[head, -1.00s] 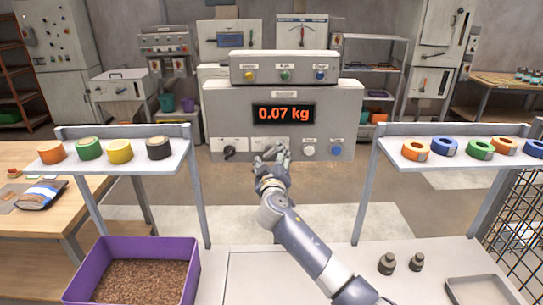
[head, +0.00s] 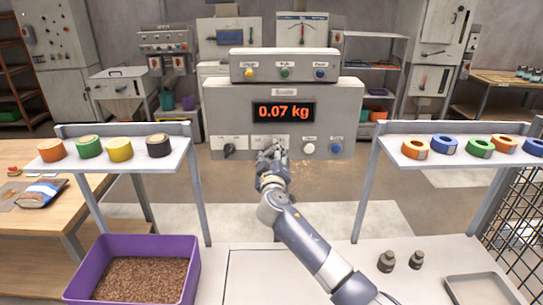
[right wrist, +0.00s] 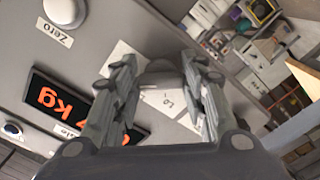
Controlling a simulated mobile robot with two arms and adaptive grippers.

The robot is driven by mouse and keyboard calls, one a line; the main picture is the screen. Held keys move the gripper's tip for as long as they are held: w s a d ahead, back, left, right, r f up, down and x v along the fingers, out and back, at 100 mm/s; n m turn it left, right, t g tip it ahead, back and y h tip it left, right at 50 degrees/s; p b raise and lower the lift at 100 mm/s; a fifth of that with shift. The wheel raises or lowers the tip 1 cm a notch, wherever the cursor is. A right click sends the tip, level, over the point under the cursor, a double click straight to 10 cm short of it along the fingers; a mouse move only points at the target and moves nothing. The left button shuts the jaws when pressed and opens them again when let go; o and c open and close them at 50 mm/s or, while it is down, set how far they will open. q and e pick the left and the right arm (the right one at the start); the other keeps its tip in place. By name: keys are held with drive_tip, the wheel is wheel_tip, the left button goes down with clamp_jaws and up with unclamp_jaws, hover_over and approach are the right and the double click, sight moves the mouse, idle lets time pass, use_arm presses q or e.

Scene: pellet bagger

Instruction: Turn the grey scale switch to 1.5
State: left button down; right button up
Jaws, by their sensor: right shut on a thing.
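The grey scale switch sits on the front panel of the scale (head: 222,115), and my right gripper (head: 271,147) hides it in the head view. In the right wrist view the grey switch knob (right wrist: 162,74) shows between the two fingers of my right gripper (right wrist: 160,100), in front of a white label plate with printed numbers. The gripper is shut on the knob. I cannot read which mark the knob points at. The scale display (head: 283,112) reads 0.07 kg. My left gripper is not in view.
A black switch (head: 229,149) is left of the gripper. A white button (head: 308,149), labelled Zero in the wrist view, and a blue button (head: 336,149) are to its right. Tape shelves flank the scale. A purple bin (head: 190,270) of pellets stands in front at left.

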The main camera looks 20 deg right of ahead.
drive_tip(key=n, duration=0.4)
drive_tip(key=shift+r, duration=0.1)
drive_tip(key=n+p, duration=0.1)
drive_tip(key=n, duration=0.4)
drive_tip(key=shift+p, duration=0.4)
drive_tip(key=shift+n, duration=0.3)
drive_tip(key=o, duration=1.1)
drive_tip(key=shift+c, duration=0.2)
drive_tip(key=shift+s, duration=0.1)
drive_tip(key=v, duration=1.1)
drive_tip(key=shift+s, duration=0.4)
drive_tip(key=shift+a, duration=0.1)
